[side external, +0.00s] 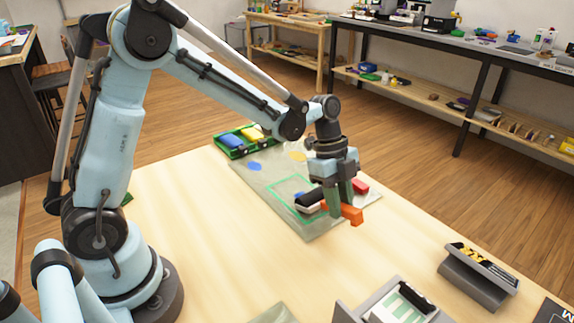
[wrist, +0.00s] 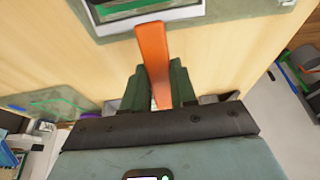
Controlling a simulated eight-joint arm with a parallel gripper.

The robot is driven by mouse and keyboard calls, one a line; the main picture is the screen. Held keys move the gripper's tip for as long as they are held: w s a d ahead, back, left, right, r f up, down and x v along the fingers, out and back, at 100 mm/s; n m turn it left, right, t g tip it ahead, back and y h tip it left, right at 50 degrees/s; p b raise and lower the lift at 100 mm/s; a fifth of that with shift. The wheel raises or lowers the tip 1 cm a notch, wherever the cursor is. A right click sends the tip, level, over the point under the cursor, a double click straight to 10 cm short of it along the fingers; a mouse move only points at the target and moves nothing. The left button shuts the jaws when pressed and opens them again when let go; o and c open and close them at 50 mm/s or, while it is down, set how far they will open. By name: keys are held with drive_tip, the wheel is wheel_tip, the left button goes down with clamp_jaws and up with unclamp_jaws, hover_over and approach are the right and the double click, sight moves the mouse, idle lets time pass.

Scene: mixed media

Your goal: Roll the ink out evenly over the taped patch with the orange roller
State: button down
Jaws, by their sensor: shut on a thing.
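My gripper (side external: 344,198) is shut on the orange handle (side external: 352,214) of the roller. The wrist view shows the orange handle (wrist: 152,52) between the green fingers (wrist: 153,88). The roller's black drum (side external: 312,197) lies left of the fingers, at the right part of the green-taped patch (side external: 285,184) on the grey plate (side external: 318,231). I cannot tell if the drum touches the plate. A small blue spot shows beside the drum; the fingers and roller hide part of the patch.
A blue ink blob (side external: 254,166) and a yellow one (side external: 297,156) lie on the plate's far part. A red block (side external: 360,186) is behind the gripper. A green tray (side external: 231,152) stands at the back; grey holders (side external: 476,279) stand front right. The table's middle is clear.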

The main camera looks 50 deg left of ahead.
drive_tip(key=shift+a, duration=1)
drive_tip(key=shift+a, duration=2.2)
drive_tip(key=shift+a, duration=2.25)
drive_tip(key=shift+d, duration=4.5)
